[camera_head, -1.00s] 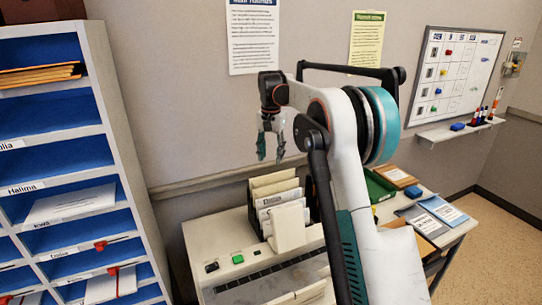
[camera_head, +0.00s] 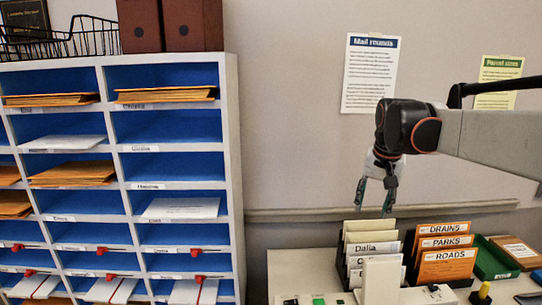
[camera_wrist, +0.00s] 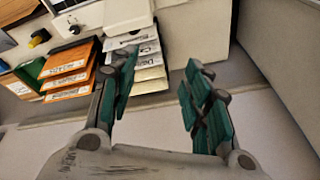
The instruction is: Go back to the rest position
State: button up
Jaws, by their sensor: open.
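My gripper (camera_head: 374,194) is in the air in front of the wall in the head view, pointing down, just above the cream folders in the rack. Its green-padded fingers also show in the wrist view (camera_wrist: 158,90), spread apart with nothing between them. The arm reaches in from the right edge of the head view.
A mail cubby shelf (camera_head: 233,150) with blue compartments, envelopes and red tabs stands at left. Below the gripper are cream folders (camera_head: 372,236) and orange folders (camera_head: 446,254). A green tray (camera_head: 492,262) lies to their right.

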jog(key=s+a+f+n+t+b, duration=0.1)
jog(key=s+f, duration=0.3)
jog(key=s, duration=0.5)
jog(key=s+a+f+n+t+b, duration=0.1)
jog(key=s+a+f+n+t, duration=0.1)
jog(key=s, duration=0.7)
jog(key=s+a+f+n+t+b, duration=0.1)
jog(key=s+a+f+n, duration=0.1)
jog(key=s+f, duration=0.4)
jog(key=shift+s+a+f, duration=0.2)
jog(key=shift+s+a, duration=0.55)
jog(key=shift+s, duration=0.9)
